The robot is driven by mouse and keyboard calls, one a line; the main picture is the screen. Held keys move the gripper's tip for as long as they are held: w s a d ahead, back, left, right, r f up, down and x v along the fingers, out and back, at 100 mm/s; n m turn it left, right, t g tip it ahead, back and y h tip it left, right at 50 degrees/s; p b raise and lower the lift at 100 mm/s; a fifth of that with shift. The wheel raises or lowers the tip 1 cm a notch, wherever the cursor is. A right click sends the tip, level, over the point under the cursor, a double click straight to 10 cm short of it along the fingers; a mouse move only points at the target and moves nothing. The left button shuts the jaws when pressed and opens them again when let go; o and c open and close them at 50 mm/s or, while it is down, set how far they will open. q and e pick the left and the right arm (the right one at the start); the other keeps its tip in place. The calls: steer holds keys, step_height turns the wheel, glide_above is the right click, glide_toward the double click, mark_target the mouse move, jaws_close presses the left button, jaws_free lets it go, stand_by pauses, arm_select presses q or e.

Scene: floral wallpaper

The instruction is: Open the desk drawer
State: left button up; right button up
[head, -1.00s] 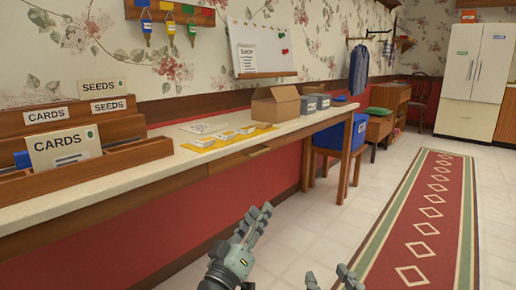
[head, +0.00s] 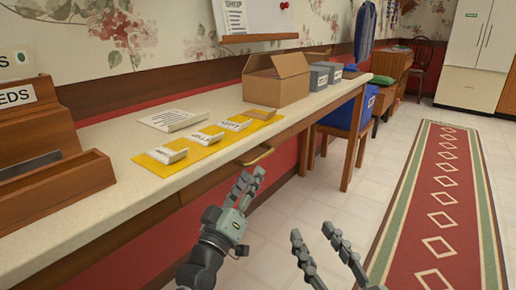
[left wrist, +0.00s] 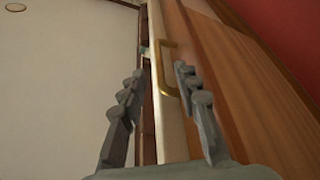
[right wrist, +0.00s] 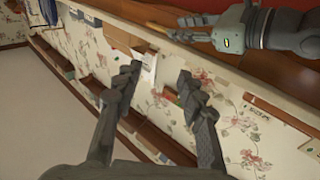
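The desk drawer (head: 208,184) is a wooden front under the cream desktop, and it looks flush with the desk. Its brass handle (head: 256,156) shows just under the desk edge. My left gripper (head: 247,184) is just below and in front of the handle. In the left wrist view the fingers of the left gripper (left wrist: 158,82) are apart, and the handle (left wrist: 170,70) appears between and beyond the tips; contact is not visible. My right gripper (head: 312,234) is open and empty over the floor, right of the left one. It also shows open in the right wrist view (right wrist: 160,78).
The floor by the red rug (head: 440,205) is clear.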

mark_target(262, 155)
arm_select(q)
steer(key=x, duration=0.7)
steer(key=shift+w+d+r, duration=0.15)
steer(key=shift+r, duration=0.1)
arm_select(e)
steer(key=shift+s+a+r+t+y, duration=0.15)
steer(key=shift+s+a+r+t, duration=0.1)
steer(key=shift+r, duration=0.3)
steer(key=shift+s+a+r+t+y, duration=0.15)
steer(key=shift+r+t, duration=0.1)
steer(key=shift+r, duration=0.3)
arm_select(q)
steer(key=shift+c, duration=0.5)
jaws_close()
